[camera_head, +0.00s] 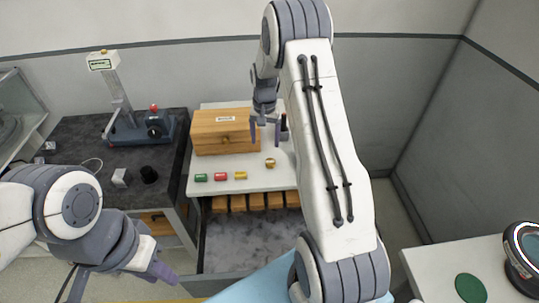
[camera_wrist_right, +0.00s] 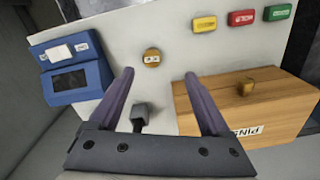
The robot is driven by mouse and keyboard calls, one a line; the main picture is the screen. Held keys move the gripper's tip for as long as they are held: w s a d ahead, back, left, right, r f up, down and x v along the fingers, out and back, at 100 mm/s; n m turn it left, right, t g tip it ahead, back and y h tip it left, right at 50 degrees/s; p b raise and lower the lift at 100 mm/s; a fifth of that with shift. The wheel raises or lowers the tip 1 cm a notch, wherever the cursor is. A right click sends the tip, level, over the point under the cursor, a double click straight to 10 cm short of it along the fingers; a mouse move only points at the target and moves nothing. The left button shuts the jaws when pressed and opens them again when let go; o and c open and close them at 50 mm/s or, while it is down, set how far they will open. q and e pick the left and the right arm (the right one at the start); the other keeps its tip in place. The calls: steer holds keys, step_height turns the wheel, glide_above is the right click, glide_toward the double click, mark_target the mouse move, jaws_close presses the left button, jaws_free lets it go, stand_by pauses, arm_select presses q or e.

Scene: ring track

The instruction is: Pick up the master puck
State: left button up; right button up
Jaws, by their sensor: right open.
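A small round brass-coloured puck (camera_head: 270,162) with a label on top lies on the white bench top; I take it as the master puck. It also shows in the right wrist view (camera_wrist_right: 152,57), just beyond the fingertips and between their lines. My right gripper (camera_head: 268,132) is open and empty above the bench, beside the wooden box; its two purple fingers also show in the wrist view (camera_wrist_right: 158,75). No contact with the puck shows. My left gripper (camera_head: 160,270) hangs at the lower left, away from the bench; its jaw opening is unclear.
A wooden box (camera_head: 222,132) with a knob stands beside the right gripper. Green (camera_head: 200,178), red (camera_head: 220,177) and yellow (camera_head: 240,175) tags lie along the bench edge. A blue device (camera_wrist_right: 70,75) and a small dark block (camera_wrist_right: 139,113) stand on the bench.

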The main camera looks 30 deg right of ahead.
steer(key=d+f, duration=0.2)
steer(key=p, duration=0.2)
glide_above(271, 161)
step_height(271, 161, down, 4)
steer(key=shift+a+r+m, duration=0.1)
steer(key=shift+m, duration=0.2)
steer(key=shift+f+p, duration=0.4)
steer(key=shift+f, duration=0.25)
step_height(271, 161, down, 3)
steer(key=shift+f+p, duration=0.1)
steer(key=shift+p, duration=0.7)
steer(key=shift+w+f, duration=0.1)
steer(key=shift+f, duration=0.35)
jaws_close()
